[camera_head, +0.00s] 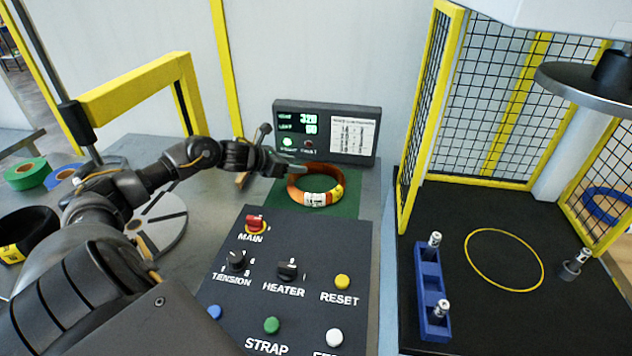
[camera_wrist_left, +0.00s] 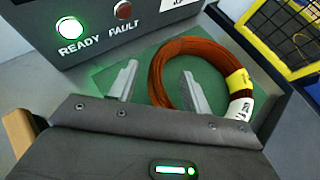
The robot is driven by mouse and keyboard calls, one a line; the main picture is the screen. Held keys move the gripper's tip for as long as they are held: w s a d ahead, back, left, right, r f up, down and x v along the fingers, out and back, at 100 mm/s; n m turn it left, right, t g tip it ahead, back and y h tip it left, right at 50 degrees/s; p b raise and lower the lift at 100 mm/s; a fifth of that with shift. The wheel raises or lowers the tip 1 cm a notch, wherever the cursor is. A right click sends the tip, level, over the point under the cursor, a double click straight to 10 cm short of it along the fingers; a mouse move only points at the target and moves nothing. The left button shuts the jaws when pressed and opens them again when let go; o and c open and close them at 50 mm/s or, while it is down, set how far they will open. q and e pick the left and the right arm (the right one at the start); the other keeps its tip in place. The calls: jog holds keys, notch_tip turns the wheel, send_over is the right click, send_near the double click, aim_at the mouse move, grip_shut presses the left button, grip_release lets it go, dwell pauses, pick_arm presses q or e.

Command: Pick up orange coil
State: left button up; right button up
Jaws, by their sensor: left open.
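The orange coil (camera_head: 316,197) lies flat on a green mat (camera_head: 341,208) in front of the display box; it has white and yellow tags. In the left wrist view the coil (camera_wrist_left: 158,73) is a wound orange-brown ring. My left gripper (camera_head: 288,169) is open and empty at the coil's far left edge. In the wrist view one finger appears outside the ring and the other over its opening, with the near-left rim between them. I cannot tell how high the fingertips are above the mat. My right gripper is not in view.
A control panel (camera_head: 318,245) with knobs and buttons stands in front of the mat. The display box (camera_head: 327,131) is close behind the coil. A yellow-framed mesh cage (camera_head: 484,110) stands at right. Green tape (camera_head: 27,173) and a black roll (camera_head: 28,232) lie at left.

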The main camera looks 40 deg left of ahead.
pick_arm(q)
jog(key=p+x, duration=0.1)
jog(key=x, duration=0.2)
jog(key=shift+w+f, duration=0.15)
jog(key=shift+w, duration=0.2)
jog(key=shift+w+d+f, duration=0.1)
jog(key=shift+w+f, duration=0.05)
jog(key=c, duration=1)
grip_shut()
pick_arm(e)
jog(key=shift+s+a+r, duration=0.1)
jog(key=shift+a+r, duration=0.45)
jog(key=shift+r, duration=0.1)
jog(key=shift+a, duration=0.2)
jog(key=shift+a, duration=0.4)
